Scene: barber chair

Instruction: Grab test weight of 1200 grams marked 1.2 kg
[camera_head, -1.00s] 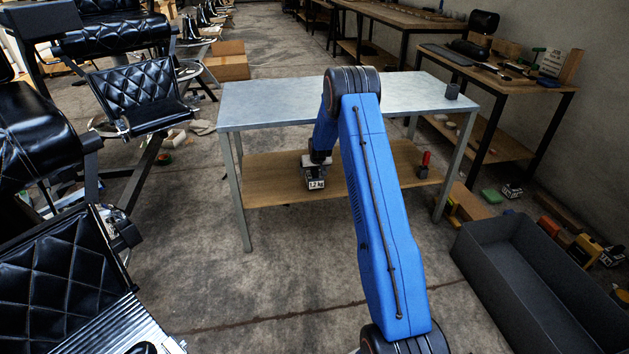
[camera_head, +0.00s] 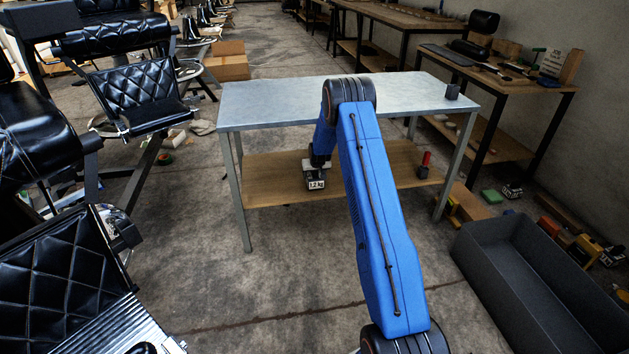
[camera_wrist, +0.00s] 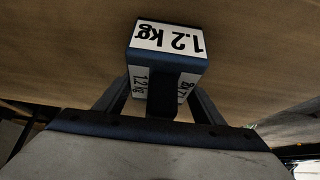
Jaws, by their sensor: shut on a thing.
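The test weight (camera_head: 316,184) is a small dark block with white labels reading "1.2 kg". In the head view it is at the lower wooden shelf (camera_head: 270,190) of the metal table, near the shelf's front edge. In the wrist view the weight (camera_wrist: 165,42) fills the upper middle, with its labels upside down. My gripper (camera_wrist: 160,95) is shut on the weight, with a finger on each side of it. In the head view my arm hides part of the gripper. I cannot tell whether the weight touches the shelf.
A red-handled tool (camera_head: 424,165) stands on the shelf's right. A grey bin (camera_head: 540,275) is at right. Black barber chairs (camera_head: 135,95) line the left.

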